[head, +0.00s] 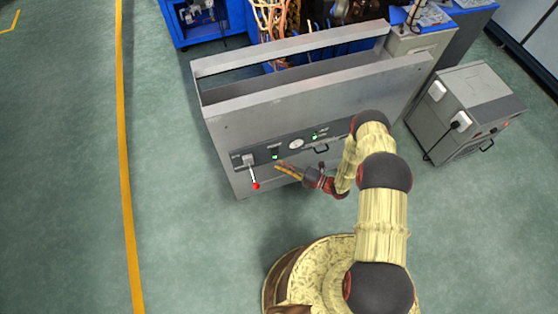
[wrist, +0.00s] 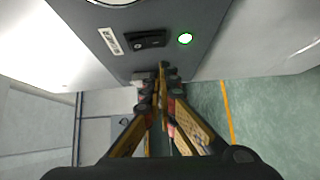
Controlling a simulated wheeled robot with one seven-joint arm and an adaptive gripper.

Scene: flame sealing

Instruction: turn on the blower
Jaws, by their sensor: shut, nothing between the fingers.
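A grey cabinet (head: 300,100) carries a dark control panel on its front, with small green lights (head: 275,157), a round white gauge (head: 296,144) and a lever with a red ball (head: 256,186). My gripper (head: 279,166) is in front of the panel near the left green light. In the wrist view my gripper (wrist: 164,72) is shut and empty, its fingertips just below a black rocker switch (wrist: 146,39). A white label (wrist: 110,41) is too small to read. I cannot tell whether the fingertips touch the panel.
A smaller grey box (head: 465,110) with white plugs and a cable stands at the right. Blue-framed equipment (head: 205,22) is behind the cabinet. The green floor to the left is clear up to a yellow line (head: 124,150).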

